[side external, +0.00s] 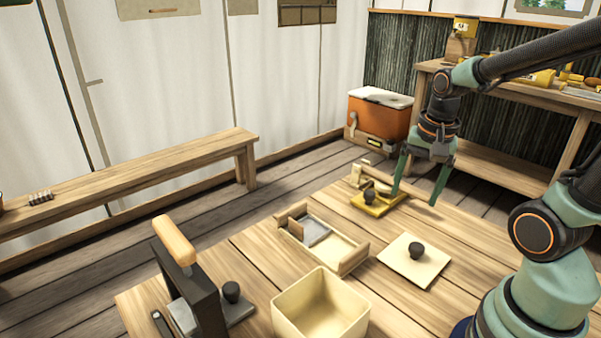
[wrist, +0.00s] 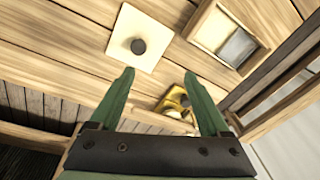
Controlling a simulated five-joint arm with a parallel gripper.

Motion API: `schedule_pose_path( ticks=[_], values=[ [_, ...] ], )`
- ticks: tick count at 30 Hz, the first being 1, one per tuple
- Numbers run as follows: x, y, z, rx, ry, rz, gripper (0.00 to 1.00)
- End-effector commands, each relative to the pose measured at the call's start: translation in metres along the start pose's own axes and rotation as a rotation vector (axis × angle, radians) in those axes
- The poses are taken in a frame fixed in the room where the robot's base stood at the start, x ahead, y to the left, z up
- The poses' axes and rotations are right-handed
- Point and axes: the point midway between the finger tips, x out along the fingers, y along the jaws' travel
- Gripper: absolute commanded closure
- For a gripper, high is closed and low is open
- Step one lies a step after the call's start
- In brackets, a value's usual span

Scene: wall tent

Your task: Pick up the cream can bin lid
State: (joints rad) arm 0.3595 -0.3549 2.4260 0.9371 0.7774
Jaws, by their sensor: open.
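The cream lid (side external: 401,261) is a flat square plate with a round black knob on top. It lies flat on the wooden table, right of the middle in the side view. In the wrist view the lid (wrist: 139,25) is at the top, beyond the fingertips, with its knob showing. The open cream bin (side external: 318,307) stands on the table at the bottom of the side view. My gripper (side external: 415,199) is open and empty, pointing down behind the lid and apart from it. Its two green fingers also show in the wrist view (wrist: 158,73).
A yellow object with a dark knob (side external: 371,205) is close to my fingers. A shallow wooden tray (side external: 352,263) lies left of the lid. A dark upright block with a wooden handle (side external: 174,240) and a grey plate with a black knob (side external: 238,308) stand at lower left.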

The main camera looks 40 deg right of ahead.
Motion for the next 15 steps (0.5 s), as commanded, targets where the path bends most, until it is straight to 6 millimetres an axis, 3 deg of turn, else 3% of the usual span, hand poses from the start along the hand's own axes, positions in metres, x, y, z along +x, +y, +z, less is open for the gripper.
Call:
schedule_pose_path(
  ticks=[3,6,11,15],
  values=[
    [0.016,0.022,-0.010,0.258,-0.050,0.071,0.20],
    [0.023,0.032,-0.014,0.382,-0.068,0.102,0.20],
    [0.036,0.038,-0.014,0.440,-0.078,0.119,0.20],
    [0.059,0.040,-0.011,0.437,-0.080,0.121,0.20]
  ],
)
